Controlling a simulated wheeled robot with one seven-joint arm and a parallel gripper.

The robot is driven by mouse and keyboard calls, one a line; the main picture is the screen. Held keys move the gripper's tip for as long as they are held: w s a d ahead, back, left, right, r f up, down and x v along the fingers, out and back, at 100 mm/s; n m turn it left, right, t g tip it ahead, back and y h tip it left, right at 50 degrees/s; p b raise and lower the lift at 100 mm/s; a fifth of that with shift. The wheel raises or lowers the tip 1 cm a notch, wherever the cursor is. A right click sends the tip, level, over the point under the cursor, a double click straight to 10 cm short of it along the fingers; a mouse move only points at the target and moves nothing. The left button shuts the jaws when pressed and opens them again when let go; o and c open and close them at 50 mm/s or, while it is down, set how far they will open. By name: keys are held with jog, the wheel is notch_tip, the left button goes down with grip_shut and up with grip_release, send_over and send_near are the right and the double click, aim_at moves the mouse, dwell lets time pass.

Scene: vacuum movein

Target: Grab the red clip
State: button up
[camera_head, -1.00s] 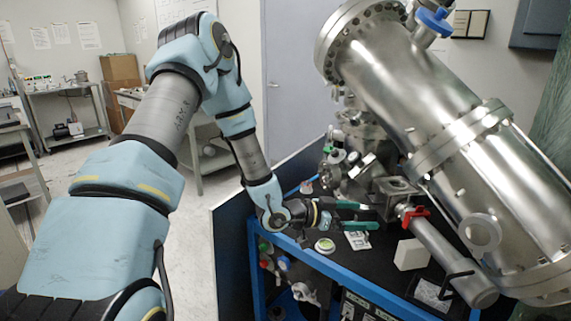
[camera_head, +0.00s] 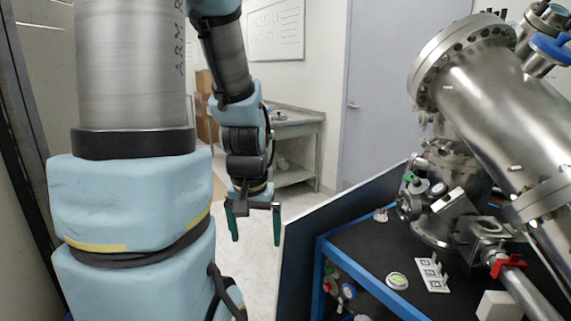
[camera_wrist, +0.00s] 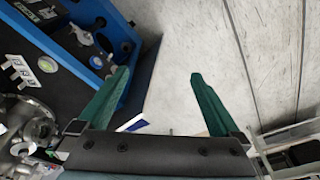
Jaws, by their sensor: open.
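The red clip (camera_head: 508,264) sits on the metal pipe fitting at the lower right of the head view, below the large steel cylinder. It does not show in the wrist view. My gripper (camera_head: 255,226) is open and empty, with its green fingers pointing down. It hangs left of the cart, well apart from the clip. In the wrist view the two green fingers (camera_wrist: 155,90) are spread, with only floor and the cart's edge beyond them.
The blue-framed cart (camera_head: 322,262) with a black top carries the steel vacuum chamber (camera_head: 500,100), a small white tray (camera_head: 432,275), a round green-and-white piece (camera_head: 397,281) and a white block (camera_head: 500,305). A dark panel stands along its left side. A steel table (camera_head: 296,125) stands behind.

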jog(key=shift+s+a+r, duration=0.2)
jog(key=shift+s, duration=0.35)
jog(key=shift+c, duration=0.7)
jog(key=shift+s+n, duration=0.15)
jog(key=shift+n, duration=0.15)
jog(key=shift+c, duration=0.7)
jog(key=c, duration=0.3)
jog(key=w+d+f+m, duration=0.1)
jog(key=d+f+m, duration=0.1)
jog(key=d, duration=0.1)
jog(key=w+d+f+m+b, duration=0.1)
jog(key=w+d+f+m, duration=0.1)
jog(key=d, duration=0.1)
jog(key=w+d+f+m, duration=0.1)
jog(key=d+f+m, duration=0.1)
jog(key=d+f, duration=0.1)
jog(key=shift+w+d+f+g+h, duration=0.1)
jog(key=shift+w+g+h, duration=0.2)
jog(key=shift+g, duration=0.1)
jog(key=c, duration=0.3)
jog(key=m+g+h+b, duration=0.3)
jog(key=m+h+b, duration=0.1)
jog(key=m+h, duration=0.9)
send_near(511, 256)
jog(key=p+x, duration=0.4)
jog(key=x, duration=0.5)
jog(key=shift+d+y, duration=0.25)
jog(key=shift+y, duration=0.05)
